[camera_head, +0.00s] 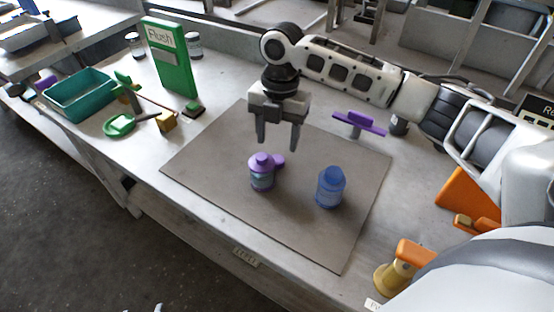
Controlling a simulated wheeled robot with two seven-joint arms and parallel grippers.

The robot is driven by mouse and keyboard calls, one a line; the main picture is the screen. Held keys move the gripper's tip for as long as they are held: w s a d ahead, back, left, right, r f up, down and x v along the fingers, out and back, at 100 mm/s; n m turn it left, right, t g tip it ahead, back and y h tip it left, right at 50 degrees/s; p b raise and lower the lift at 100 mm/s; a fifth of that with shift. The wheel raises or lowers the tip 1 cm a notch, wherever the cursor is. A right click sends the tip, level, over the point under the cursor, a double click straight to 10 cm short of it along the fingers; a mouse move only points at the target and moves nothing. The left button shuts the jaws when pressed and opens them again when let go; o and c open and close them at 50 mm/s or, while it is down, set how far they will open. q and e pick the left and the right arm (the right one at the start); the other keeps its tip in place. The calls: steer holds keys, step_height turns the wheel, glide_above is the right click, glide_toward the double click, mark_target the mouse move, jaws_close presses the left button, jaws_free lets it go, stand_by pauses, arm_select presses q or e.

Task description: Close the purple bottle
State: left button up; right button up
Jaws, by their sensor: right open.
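The purple bottle (262,178) stands upright on the brown mat (220,187). Its top is purple; I cannot tell whether a cap sits on it. A small purple piece (279,160) shows just behind and right of its neck, perhaps a cap; I cannot tell whether it touches the bottle. A blue bottle (330,189) stands upright to the right. My right gripper (278,145) points down, open and empty, above and behind the purple bottle, with its fingertips apart from it. My left gripper is not in view.
A purple T-shaped piece (360,123) stands at the mat's back right edge. A green box (172,60), a teal bin (80,95) and small tools lie to the left. Orange pieces (466,198) are at the right. The mat's front is clear.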

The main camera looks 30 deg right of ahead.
mark_target(277, 159)
steer(key=shift+s+f, duration=0.15)
steer(key=shift+f, duration=2.45)
steer(key=c, duration=1)
